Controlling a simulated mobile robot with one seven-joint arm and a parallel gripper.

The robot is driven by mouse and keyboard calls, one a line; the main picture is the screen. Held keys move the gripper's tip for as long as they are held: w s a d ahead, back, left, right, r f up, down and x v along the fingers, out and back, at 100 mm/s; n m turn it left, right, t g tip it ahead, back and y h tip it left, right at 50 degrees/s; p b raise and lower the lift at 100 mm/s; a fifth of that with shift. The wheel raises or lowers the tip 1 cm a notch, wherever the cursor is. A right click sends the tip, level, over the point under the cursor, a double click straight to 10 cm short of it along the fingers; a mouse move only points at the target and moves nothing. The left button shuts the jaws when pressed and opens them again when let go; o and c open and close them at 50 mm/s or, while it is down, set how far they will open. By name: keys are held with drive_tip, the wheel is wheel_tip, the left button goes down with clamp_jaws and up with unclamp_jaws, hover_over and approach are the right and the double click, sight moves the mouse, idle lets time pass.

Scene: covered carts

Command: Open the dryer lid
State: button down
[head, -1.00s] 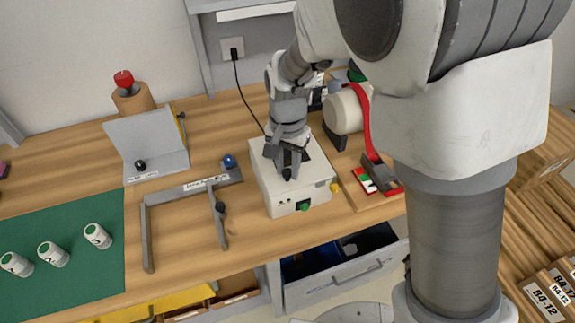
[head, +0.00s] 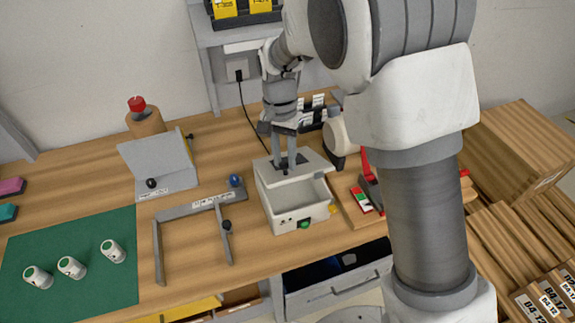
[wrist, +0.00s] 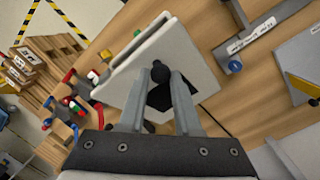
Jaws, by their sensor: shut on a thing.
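The dryer is a white box (head: 300,205) with a green button on its front, in the middle of the bench in the head view. Its white lid (head: 316,167) is raised above the box, and the front part of the pale interior shows. My gripper (head: 285,165) is shut on the lid's dark knob. In the wrist view the round black knob (wrist: 160,72) sits between my two fingertips, with the white lid around it and a black patch beside it. The back of the box is hidden under the lid.
A grey frame (head: 158,250) lies left of the dryer, and a grey stand (head: 165,180) is beyond it. A green mat (head: 75,240) with white bottles is at far left. A wooden board with a red-handled device (head: 370,185) stands close on the right.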

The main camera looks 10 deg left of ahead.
drive_tip(key=w+a+r+p, duration=0.1)
drive_tip(key=w+a+p, duration=0.1)
drive_tip(key=w+a, duration=0.3)
drive_tip(key=w+a+r+p, duration=0.1)
drive_tip(key=w+a+p, duration=0.2)
drive_tip(key=w, duration=0.8)
drive_tip(key=shift+a+r, duration=0.15)
drive_tip(key=shift+a, duration=1.25)
drive_tip(key=shift+w, duration=0.15)
drive_tip(key=c, duration=1)
unclamp_jaws()
drive_tip(key=shift+a, duration=0.1)
drive_tip(key=shift+c, duration=0.2)
drive_tip(key=o, duration=0.4)
drive_tip(key=shift+w+a+f, duration=0.2)
drive_tip(key=shift+f, duration=0.05)
drive_tip(key=shift+o, duration=0.2)
drive_tip(key=shift+d+r, duration=0.1)
drive_tip(key=shift+r, duration=0.05)
drive_tip(key=shift+w+d+r, duration=0.1)
drive_tip(key=shift+w+d, duration=0.05)
drive_tip(key=shift+d, duration=0.05)
drive_tip(key=shift+d+r, duration=0.1)
drive_tip(key=shift+r, duration=0.05)
